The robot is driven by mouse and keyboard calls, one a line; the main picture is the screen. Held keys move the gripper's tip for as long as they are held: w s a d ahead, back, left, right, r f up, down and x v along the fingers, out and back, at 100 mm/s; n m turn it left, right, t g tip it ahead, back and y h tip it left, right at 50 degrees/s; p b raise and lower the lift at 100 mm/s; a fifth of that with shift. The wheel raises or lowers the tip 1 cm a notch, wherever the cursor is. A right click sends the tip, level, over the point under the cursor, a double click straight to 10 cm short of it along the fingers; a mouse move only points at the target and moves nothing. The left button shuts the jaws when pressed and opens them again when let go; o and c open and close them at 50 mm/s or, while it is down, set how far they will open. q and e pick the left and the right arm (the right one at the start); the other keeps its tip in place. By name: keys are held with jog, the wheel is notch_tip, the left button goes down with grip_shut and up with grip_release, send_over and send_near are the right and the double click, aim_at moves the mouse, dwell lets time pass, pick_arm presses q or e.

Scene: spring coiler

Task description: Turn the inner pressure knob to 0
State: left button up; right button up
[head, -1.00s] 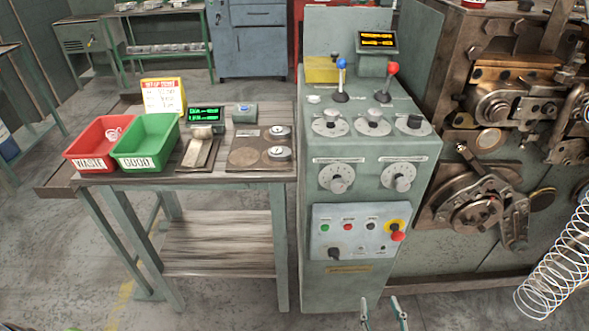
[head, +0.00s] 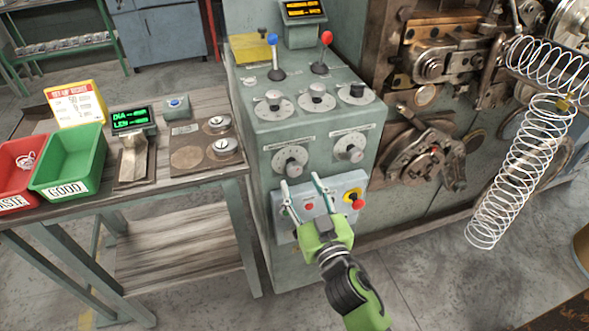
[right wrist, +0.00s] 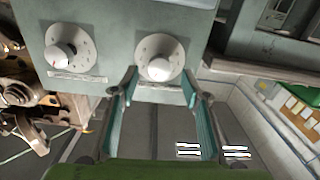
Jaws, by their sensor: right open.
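Two round dials with grey knobs sit on the upper front of the green control cabinet (head: 262,225): a left front dial (head: 291,160) and a right front dial (head: 349,147). Their labels are too small to read, so I cannot tell which is inner pressure. My right gripper (head: 302,181) is open and empty, its fingers pointing up at the cabinet just below the left dial. The right wrist view is upside down: the left dial (right wrist: 158,62) shows between and beyond the fingertips (right wrist: 159,76), and the right dial (right wrist: 70,52) stands to the side. My left gripper is out of view.
Three more dials, the middle one here (head: 316,97), and blue (head: 273,48) and red (head: 326,50) levers are on the cabinet top. An emergency stop (head: 357,203) is on the lower panel. The coiling machine (head: 440,120) and spring (head: 510,180) are right; a table (head: 180,195) is left.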

aim_at(296, 174)
jog(key=shift+x, duration=2.65)
jog(key=c, duration=1.1)
